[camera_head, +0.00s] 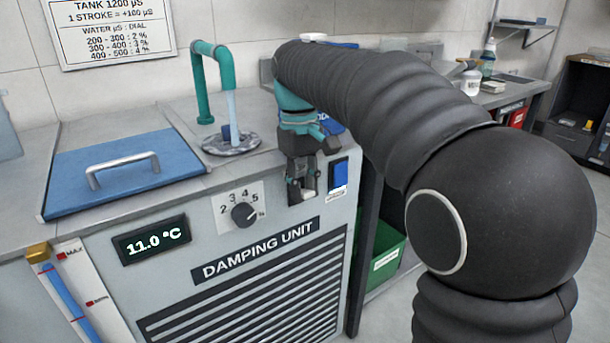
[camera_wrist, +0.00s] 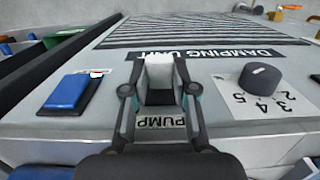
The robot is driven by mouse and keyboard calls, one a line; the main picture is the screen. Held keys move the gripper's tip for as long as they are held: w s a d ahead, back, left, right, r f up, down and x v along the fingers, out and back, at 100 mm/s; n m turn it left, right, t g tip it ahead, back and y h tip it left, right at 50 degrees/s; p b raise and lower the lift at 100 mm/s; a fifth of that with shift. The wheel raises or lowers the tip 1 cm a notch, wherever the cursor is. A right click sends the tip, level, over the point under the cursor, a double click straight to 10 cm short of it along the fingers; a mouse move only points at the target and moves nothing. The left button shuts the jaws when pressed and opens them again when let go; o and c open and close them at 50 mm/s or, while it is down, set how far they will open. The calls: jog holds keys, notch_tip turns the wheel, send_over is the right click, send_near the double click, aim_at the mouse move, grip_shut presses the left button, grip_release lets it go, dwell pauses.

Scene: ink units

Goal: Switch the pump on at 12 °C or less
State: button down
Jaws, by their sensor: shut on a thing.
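The grey damping unit (camera_head: 180,255) has a display (camera_head: 152,241) that reads 11.0 °C. The pump switch (camera_wrist: 159,72) is a pale block in a dark recess on its front panel, with an upside-down PUMP label (camera_wrist: 160,122) beside it in the wrist view. My gripper (camera_wrist: 158,88) has one finger on each side of this block and is shut on it. In the head view my gripper (camera_head: 302,180) is at the panel's upper right and partly covers the switch. I cannot tell whether the switch is on or off.
A dial (camera_head: 243,213) marked 2 to 5 is left of the switch, and a blue rocker (camera_head: 340,173) is close on its right. A teal tap (camera_head: 202,85) runs water into a round drain. A blue lid (camera_head: 120,170) lies on top. A green bin (camera_head: 388,255) stands at right.

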dwell(0.3)
jog(key=c, duration=0.9)
grip_release()
jog(key=shift+w+a+r, duration=0.15)
jog(key=shift+w+r, duration=0.05)
jog(key=shift+r, duration=1.8)
jog(key=shift+w+a+r, duration=0.1)
jog(key=shift+w+r, duration=0.15)
jog(key=shift+r, duration=1.7)
jog(key=shift+w+a+r, duration=0.15)
jog(key=shift+w+r, duration=0.05)
jog(key=shift+r, duration=1.8)
